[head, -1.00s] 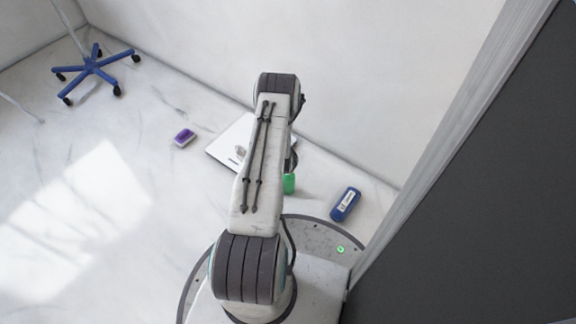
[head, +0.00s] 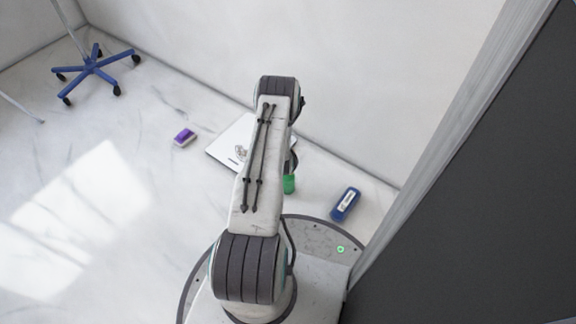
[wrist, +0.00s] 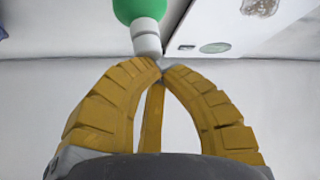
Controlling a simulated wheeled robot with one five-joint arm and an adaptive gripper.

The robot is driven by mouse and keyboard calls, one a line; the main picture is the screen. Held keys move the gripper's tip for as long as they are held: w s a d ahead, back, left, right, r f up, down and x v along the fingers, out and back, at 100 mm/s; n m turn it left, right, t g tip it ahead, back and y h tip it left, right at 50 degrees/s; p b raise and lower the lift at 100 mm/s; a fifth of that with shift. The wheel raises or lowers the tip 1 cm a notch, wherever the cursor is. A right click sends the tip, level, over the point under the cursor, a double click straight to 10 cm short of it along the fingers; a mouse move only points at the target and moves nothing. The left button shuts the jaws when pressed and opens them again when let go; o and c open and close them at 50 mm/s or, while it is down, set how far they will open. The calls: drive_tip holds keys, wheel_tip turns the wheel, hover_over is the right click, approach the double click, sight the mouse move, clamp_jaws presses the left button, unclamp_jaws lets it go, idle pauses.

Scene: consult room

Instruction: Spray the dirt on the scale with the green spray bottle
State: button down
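The green spray bottle (head: 289,184) shows just right of my arm in the head view, in front of the scale. In the wrist view the green bottle (wrist: 138,8) is at the top, with its white and grey top pointing down to the fingertips. My gripper (wrist: 161,66) has its yellow fingers drawn together at the tips, around a small grey part of the bottle's top. The white scale (head: 222,148) lies on the floor, partly hidden behind my arm. A grey patch of dirt (head: 241,152) shows on it, and a grey patch shows at the wrist view's top (wrist: 260,6).
A purple and white object (head: 184,137) lies left of the scale. A blue bottle (head: 345,204) lies to the right. A blue wheeled stand base (head: 93,68) is at the far left. Walls close in behind and right; the left floor is clear.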

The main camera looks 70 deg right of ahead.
idle(0.4)
drive_tip(key=shift+a+r, duration=0.1)
drive_tip(key=shift+r, duration=0.25)
drive_tip(key=shift+r+p, duration=0.1)
drive_tip(key=shift+p, duration=0.25)
drive_tip(key=shift+r+p, duration=1.9)
drive_tip(key=shift+r, duration=1.05)
